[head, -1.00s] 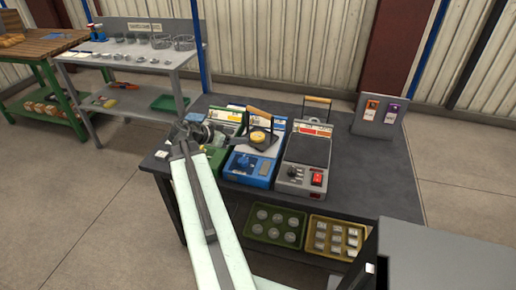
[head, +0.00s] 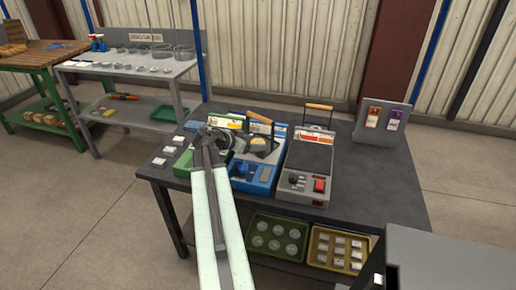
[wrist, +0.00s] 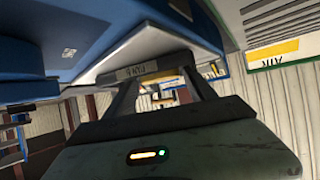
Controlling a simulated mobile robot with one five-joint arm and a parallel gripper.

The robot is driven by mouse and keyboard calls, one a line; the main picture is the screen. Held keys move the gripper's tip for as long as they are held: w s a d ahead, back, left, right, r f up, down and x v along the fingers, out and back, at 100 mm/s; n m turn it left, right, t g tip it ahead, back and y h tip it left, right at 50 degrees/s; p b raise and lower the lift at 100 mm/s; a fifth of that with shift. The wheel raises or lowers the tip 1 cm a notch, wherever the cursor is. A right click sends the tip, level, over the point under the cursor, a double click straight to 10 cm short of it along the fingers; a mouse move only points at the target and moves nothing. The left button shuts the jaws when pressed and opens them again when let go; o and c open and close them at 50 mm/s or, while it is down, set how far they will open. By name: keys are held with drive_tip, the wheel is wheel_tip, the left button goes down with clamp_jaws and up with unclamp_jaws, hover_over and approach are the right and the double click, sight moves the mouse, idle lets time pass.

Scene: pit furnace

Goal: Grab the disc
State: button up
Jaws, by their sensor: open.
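A small round yellow disc (head: 258,143) lies on a dark plate of the blue machine (head: 262,176) on the dark bench. Round grey discs (head: 276,245) lie in the green tray under the bench top; I cannot tell which disc the task means. My gripper (head: 207,131) is above the green machine (head: 220,160), left of the yellow disc and apart from it. In the wrist view my gripper (wrist: 163,82) is open, with nothing clearly between its fingers. A blue machine body is close above it there. The arm hides part of the green machine.
A grey machine (head: 305,168) with a raised wooden handle stands right of the blue one. A card stand (head: 382,117) is at the bench's back right. A yellow tray (head: 313,262) sits below. The bench top's right side is clear.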

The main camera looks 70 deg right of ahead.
clamp_jaws()
drive_tip(key=shift+r, duration=0.1)
